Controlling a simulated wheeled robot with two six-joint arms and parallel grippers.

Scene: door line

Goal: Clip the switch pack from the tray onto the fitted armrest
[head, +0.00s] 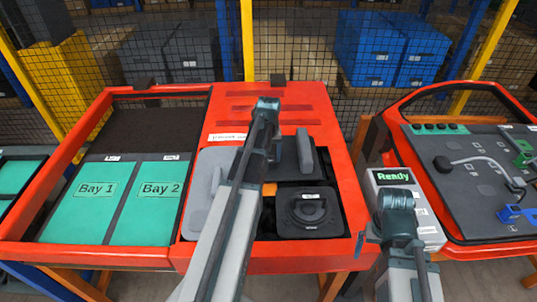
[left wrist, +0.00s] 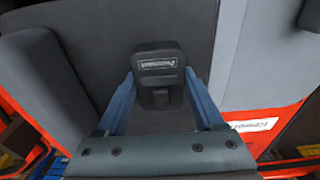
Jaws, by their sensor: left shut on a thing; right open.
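The switch pack (left wrist: 158,65) is a small black block with a white label, seen in the left wrist view. My left gripper (left wrist: 160,82) is shut on it, one blue finger on each side. Dark grey surface lies behind the pack; I cannot tell whether the pack touches it. In the head view my left arm hides the pack. The red tray (head: 350,215) holds grey and black parts in dark compartments. My right gripper (head: 392,235) is low at the tray's right side, its fingers mostly hidden. I cannot tell which grey part is the armrest.
A grey upright part (head: 305,152) and a black part with a round knob (head: 311,208) sit in the tray. Green Bay 1 (head: 95,190) and Bay 2 (head: 160,189) pads lie left. A "Ready" box (head: 428,228) and a dark panel with connectors (head: 460,185) stand right.

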